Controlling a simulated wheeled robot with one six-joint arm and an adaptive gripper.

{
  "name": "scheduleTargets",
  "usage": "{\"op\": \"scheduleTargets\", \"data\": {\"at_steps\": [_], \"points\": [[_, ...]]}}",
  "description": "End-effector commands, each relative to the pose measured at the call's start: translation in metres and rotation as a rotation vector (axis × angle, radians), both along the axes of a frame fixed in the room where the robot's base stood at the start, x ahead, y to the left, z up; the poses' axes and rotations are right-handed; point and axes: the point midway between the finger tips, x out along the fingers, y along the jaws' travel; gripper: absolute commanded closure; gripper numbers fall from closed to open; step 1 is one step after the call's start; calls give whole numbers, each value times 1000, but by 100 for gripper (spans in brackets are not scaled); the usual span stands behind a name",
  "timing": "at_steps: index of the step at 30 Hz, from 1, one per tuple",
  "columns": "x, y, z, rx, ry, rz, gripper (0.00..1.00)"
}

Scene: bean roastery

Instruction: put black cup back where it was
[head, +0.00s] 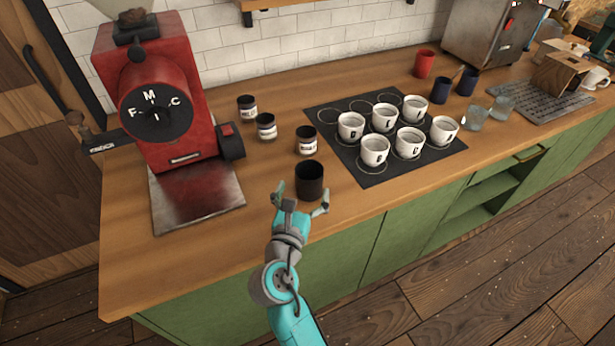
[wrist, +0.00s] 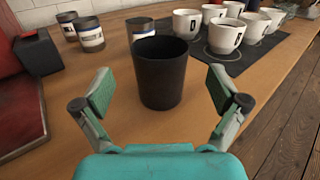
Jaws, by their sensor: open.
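The black cup (head: 310,181) stands upright on the wooden counter, left of the dark mat's front left corner and in front of a labelled jar. In the wrist view the black cup (wrist: 160,72) is upright and empty-looking, centred ahead of my fingers. My gripper (head: 300,195) is open at the counter's front edge side of the cup. In the wrist view its two green-padded fingers (wrist: 160,92) are spread to the left and right of the cup's near side, apart from it.
Several labelled jars (head: 306,141) stand behind the cup. The dark mat (head: 432,157) to the right holds several white lettered cups (head: 375,150) and has some empty circles. A red grinder (head: 160,90) stands left. A red cup (head: 424,63), dark blue cups (head: 441,88) and glasses (head: 476,117) stand farther right.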

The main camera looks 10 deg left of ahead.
Motion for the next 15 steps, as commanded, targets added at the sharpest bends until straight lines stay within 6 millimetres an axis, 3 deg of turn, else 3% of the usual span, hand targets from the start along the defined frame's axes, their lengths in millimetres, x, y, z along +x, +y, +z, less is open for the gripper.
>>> {"op": "scheduleTargets", "data": {"at_steps": [6,15], "points": [[-41,4,0,-1,0,3,3],[-64,5,0,-1,0,0,3]]}}
